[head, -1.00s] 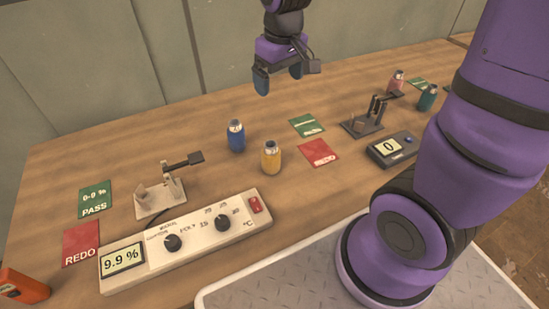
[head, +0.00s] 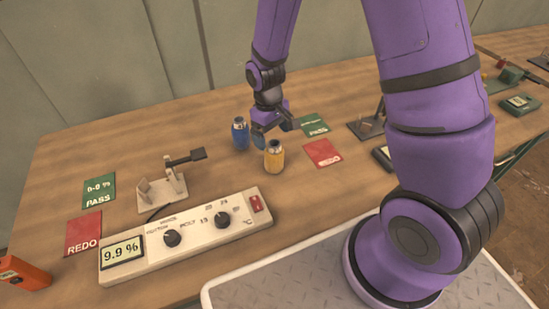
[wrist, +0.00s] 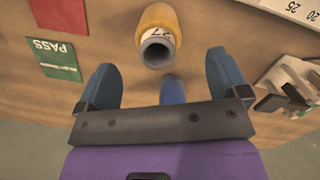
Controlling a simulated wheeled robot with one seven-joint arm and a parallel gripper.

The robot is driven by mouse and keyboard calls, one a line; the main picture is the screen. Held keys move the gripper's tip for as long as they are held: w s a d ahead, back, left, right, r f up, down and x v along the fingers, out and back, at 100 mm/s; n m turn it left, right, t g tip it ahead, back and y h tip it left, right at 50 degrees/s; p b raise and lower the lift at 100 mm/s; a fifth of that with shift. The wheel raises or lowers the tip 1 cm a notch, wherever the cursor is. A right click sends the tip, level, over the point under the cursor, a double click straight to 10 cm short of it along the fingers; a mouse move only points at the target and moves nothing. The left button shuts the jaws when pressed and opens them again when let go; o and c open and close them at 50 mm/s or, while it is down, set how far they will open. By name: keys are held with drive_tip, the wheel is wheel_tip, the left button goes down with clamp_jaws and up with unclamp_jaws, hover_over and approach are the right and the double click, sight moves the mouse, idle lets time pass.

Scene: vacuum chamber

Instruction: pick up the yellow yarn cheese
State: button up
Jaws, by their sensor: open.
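The yellow yarn cheese (head: 274,157) stands upright on the wooden table, just right of the blue one. In the wrist view the yellow cheese (wrist: 158,32) shows its hollow grey top, beyond and between my fingertips. My gripper (head: 272,135) is open and empty, just behind and above the yellow cheese; its fingers (wrist: 162,72) point toward it in the wrist view. The blue yarn cheese (head: 240,134) stands close to my gripper on the left. In the wrist view the blue one (wrist: 172,90) is partly hidden by the gripper body.
A white control box (head: 190,236) reading 9.9 % lies in front. A small stand with an arm (head: 160,190) is at left. Flat green (head: 313,124) and red (head: 322,153) cards lie right of the cheeses. An orange device (head: 22,273) sits at the left edge.

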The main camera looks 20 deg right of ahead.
sight(275, 151)
drive_tip(key=shift+s+d+f, duration=0.1)
drive_tip(key=shift+d+f, duration=0.05)
drive_tip(key=shift+f, duration=1.65)
drive_tip(key=shift+s+d+f, duration=0.1)
drive_tip(key=shift+f, duration=1.65)
drive_tip(key=c, duration=1)
